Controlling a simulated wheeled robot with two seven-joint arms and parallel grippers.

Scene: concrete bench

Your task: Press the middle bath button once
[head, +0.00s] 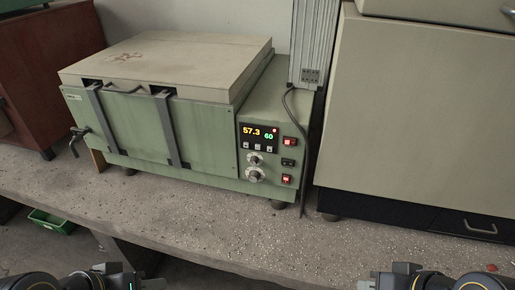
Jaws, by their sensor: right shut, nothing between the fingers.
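The bath is a pale green box (205,125) with a beige lid (170,62) on the bench. Its dark display (258,134) reads 57.3 in yellow and 60 in green. A row of small pale buttons sits under the digits, with a middle button (257,147). Right of the display are a red switch (290,142), a black switch (288,162) and a lower red switch (286,179). My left gripper (122,279) is at the bottom left edge, partly cut off; its opening is unclear. My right gripper (388,279) is shut and empty at the bottom edge, well below the panel.
Two knobs (255,176) sit below the display. A dark cable (304,170) hangs right of the panel. A large beige cabinet (420,110) stands at right. A tap (78,138) juts out at the bath's left. The concrete bench (190,212) in front is clear.

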